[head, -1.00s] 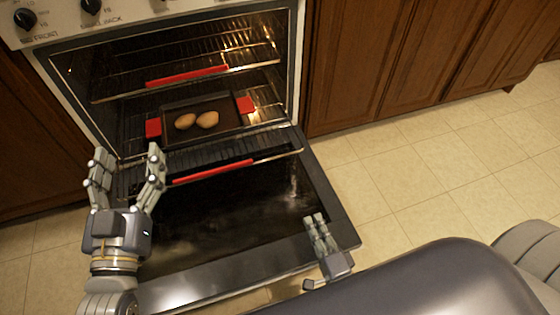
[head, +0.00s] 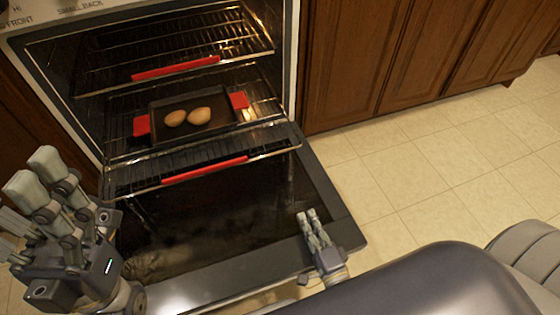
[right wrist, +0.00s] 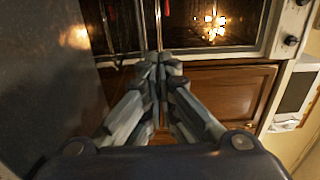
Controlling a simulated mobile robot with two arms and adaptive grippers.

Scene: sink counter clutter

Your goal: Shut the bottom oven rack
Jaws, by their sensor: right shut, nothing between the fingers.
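The bottom oven rack (head: 266,147) is pulled out over the lowered oven door, with a red guard strip (head: 205,170) along its front edge. A dark baking tray (head: 158,107) with red handles and two brown, potato-like things sits farther back in the oven. My right gripper (head: 307,217) is shut and empty above the right part of the door, apart from the rack and in front of it. In the right wrist view its fingertips (right wrist: 158,58) meet. My left gripper (head: 30,172) is at the left edge, its fingers apart and empty, left of the rack.
The oven door (head: 240,215) lies open, filling the space in front of the oven. An upper rack (head: 240,47) with a red strip is above the tray. Wooden cabinets (head: 400,60) stand right of the oven. The tiled floor (head: 440,180) on the right is clear.

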